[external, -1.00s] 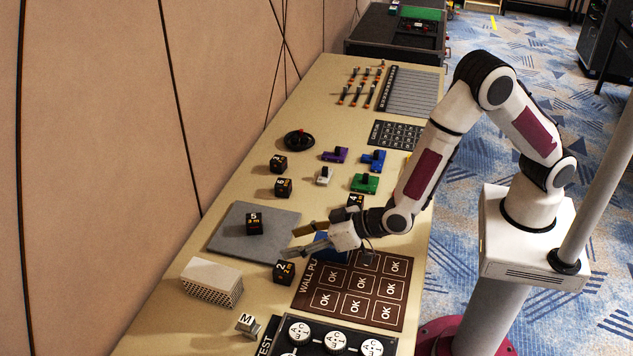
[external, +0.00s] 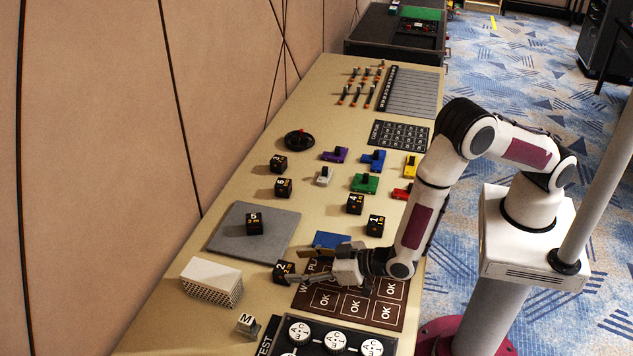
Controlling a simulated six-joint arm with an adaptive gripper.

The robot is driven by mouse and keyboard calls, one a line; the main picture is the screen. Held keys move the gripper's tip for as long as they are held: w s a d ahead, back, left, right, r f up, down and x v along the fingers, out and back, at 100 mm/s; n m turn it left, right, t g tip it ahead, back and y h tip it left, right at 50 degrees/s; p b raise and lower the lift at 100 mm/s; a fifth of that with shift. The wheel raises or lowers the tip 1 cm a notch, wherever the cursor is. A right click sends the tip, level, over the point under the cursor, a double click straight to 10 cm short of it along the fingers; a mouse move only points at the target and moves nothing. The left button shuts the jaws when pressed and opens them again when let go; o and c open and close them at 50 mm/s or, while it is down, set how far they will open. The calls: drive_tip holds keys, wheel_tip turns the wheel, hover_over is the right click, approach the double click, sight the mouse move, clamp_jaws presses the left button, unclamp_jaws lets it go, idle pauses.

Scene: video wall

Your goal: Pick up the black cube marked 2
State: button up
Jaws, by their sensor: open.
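The black cube marked 2 (external: 282,270) sits on the beige table, at the left edge of the brown panel with OK squares (external: 352,304). My gripper (external: 295,272) is low over that panel and points left. Its fingers are open, with their tips right at the cube. The cube's right side is partly hidden by the fingers. I cannot tell whether the fingers touch it or how far it lies between them.
A black cube marked 5 (external: 254,223) stands on a grey mat (external: 226,236). A white perforated block (external: 212,281) and an M block (external: 247,325) are nearby. Cubes marked 4 (external: 355,203) and 1 (external: 375,225) and a blue piece (external: 331,239) lie behind my gripper.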

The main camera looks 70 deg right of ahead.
sight(279, 266)
drive_tip(key=shift+x, duration=1.3)
drive_tip(key=shift+w+d+f, duration=0.2)
drive_tip(key=shift+w+f, duration=0.3)
drive_tip(key=shift+w, duration=0.2)
drive_tip(key=shift+w+d+f, duration=0.2)
drive_tip(key=shift+w+f, duration=0.3)
drive_tip(key=shift+w, duration=0.25)
drive_tip(key=shift+x, duration=0.85)
drive_tip(key=c, duration=1.2)
